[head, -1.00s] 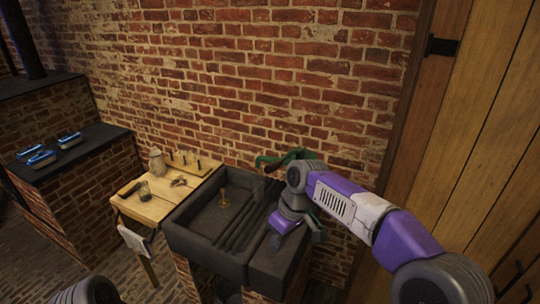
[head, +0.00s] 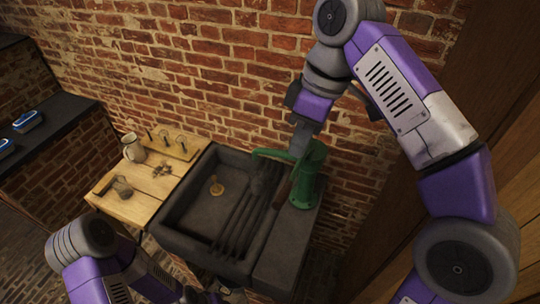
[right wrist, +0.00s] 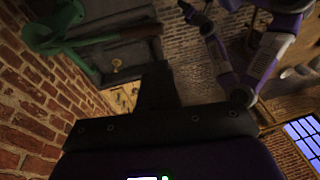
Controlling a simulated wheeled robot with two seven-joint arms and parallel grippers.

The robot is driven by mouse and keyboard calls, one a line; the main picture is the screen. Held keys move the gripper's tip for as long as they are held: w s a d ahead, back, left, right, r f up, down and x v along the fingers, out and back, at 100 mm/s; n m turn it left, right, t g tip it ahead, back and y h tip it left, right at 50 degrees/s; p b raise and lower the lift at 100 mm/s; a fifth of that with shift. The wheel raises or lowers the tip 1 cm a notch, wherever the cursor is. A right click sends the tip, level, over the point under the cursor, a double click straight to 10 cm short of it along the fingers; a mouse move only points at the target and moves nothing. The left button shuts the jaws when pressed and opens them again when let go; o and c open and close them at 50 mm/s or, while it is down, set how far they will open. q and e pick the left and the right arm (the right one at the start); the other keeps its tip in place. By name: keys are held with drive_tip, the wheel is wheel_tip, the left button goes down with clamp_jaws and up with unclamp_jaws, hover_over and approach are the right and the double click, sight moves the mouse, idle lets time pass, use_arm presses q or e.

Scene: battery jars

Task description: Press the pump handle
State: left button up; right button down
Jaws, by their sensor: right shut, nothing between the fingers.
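The green pump (head: 304,188) stands upright at the right end of the dark stone sink, its spout pointing left. Its handle (head: 282,195) slopes down toward the front with a brown end; in the right wrist view it reaches right from the pump (right wrist: 125,35). My right gripper (head: 303,141) points down above the pump's top, shut and empty. Its fingers (right wrist: 157,75) appear apart from the handle in the right wrist view; in the head view they hide part of the pump's top. My left arm is at the lower left, its gripper (head: 212,297) barely showing at the bottom edge.
The stone sink (head: 165,222) has a brass drain piece and dark ribs. A wooden table (head: 150,208) at left bears a jug (head: 133,148), a small jar and a rack. The brick wall is close behind the pump. Blue-topped items lie on a dark ledge.

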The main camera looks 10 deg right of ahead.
sight(277, 203)
use_arm(q)
drive_tip(key=f+b, duration=0.3)
drive_tip(key=b, duration=0.1)
drive_tip(key=shift+s+f, duration=0.3)
drive_tip(key=shift+f, duration=0.1)
use_arm(e)
drive_tip(key=x, duration=0.9)
drive_tip(key=s+x, duration=0.1)
drive_tip(key=x, duration=0.3)
drive_tip(key=shift+a+f, duration=0.1)
drive_tip(key=shift+f, duration=0.2)
use_arm(q)
drive_tip(key=shift+f, duration=0.1)
use_arm(e)
drive_tip(key=shift+f, duration=0.15)
